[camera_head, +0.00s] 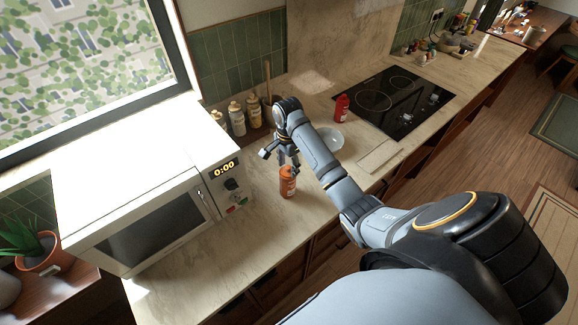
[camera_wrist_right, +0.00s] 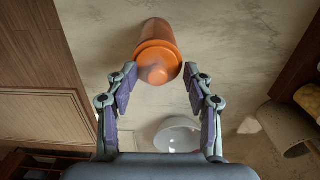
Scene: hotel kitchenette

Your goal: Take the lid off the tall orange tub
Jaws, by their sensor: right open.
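The tall orange tub (camera_head: 287,188) stands upright on the counter to the right of the microwave. Its orange lid (camera_wrist_right: 158,66) is on it and faces the camera in the right wrist view. My right gripper (camera_head: 285,163) is just above and behind the tub in the head view. In the right wrist view its open fingers (camera_wrist_right: 160,74) are on either side of the lid. The left fingertip looks very close to the lid's edge; I cannot tell if it touches. The right fingertip is slightly apart. My left gripper is not in view.
A white microwave (camera_head: 140,190) stands to the left. A pale bowl (camera_head: 330,138) sits behind my right arm, with a red bottle (camera_head: 341,107) and black cooktop (camera_head: 395,100) beyond. Several jars (camera_head: 237,118) stand by the wall. The counter in front of the microwave is clear.

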